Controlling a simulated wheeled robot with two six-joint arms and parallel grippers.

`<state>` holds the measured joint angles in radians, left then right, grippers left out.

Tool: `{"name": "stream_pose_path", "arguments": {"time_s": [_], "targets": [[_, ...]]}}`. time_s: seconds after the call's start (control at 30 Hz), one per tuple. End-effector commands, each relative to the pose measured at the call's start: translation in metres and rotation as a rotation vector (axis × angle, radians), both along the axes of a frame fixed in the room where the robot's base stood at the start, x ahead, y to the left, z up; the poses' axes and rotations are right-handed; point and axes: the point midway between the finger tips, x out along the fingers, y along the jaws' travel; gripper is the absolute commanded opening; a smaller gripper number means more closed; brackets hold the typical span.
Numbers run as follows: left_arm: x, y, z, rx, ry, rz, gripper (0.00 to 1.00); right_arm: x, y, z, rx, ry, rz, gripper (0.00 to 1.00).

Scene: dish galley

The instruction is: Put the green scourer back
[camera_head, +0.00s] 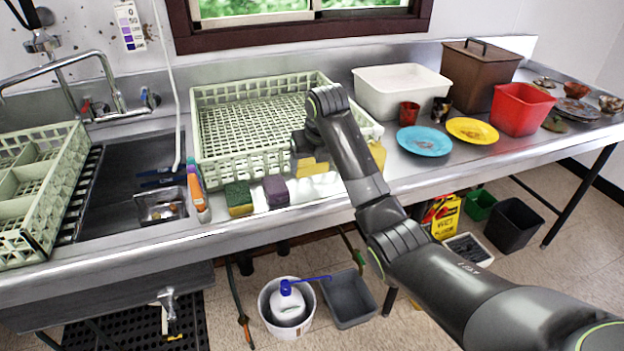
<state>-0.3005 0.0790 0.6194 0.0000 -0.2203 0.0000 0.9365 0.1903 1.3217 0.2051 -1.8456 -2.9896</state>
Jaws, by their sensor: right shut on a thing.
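A green and yellow scourer (239,199) lies on the steel counter's front strip, in front of the pale green rack. A purple sponge (276,191) lies just right of it. My right gripper (303,160) is above the counter at the rack's front edge, to the right of both. It is shut on a yellow block (314,167), mostly hidden by the gripper, so I cannot tell whether it has a green side. Another yellow thing (377,154) shows partly behind my right arm. My left gripper is not in view.
The pale green rack (205,170) stands behind my gripper. A spray bottle (197,194) stands beside the sink (122,205). White pieces (325,184) lie under my gripper. A blue plate (424,141), yellow plate (472,131) and red tub (521,110) are to the right.

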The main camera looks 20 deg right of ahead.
Motion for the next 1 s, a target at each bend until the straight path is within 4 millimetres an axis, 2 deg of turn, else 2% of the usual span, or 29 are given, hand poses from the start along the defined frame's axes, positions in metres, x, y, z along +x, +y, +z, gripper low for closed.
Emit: {"name": "stream_pose_path", "arguments": {"time_s": [0.27,0.43,0.77,0.8,0.83,0.87,1.0], "targets": [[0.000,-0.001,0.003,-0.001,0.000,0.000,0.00,0.000,0.001,-0.026,0.001,0.000,-0.001,0.58],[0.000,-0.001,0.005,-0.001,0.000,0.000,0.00,0.000,0.001,-0.050,0.002,0.000,-0.001,0.58],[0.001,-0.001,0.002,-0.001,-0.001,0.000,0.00,0.000,0.000,-0.055,0.001,-0.004,-0.001,0.58],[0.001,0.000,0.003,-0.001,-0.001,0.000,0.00,0.000,0.000,-0.055,0.001,-0.004,-0.001,0.79],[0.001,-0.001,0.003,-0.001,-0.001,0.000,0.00,0.000,0.000,-0.054,0.001,-0.004,-0.001,0.83],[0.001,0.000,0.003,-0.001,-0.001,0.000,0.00,0.000,0.000,-0.054,0.001,-0.004,-0.001,0.85],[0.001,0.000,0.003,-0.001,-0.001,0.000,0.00,0.000,0.000,-0.054,0.001,-0.004,-0.001,0.85]]}}
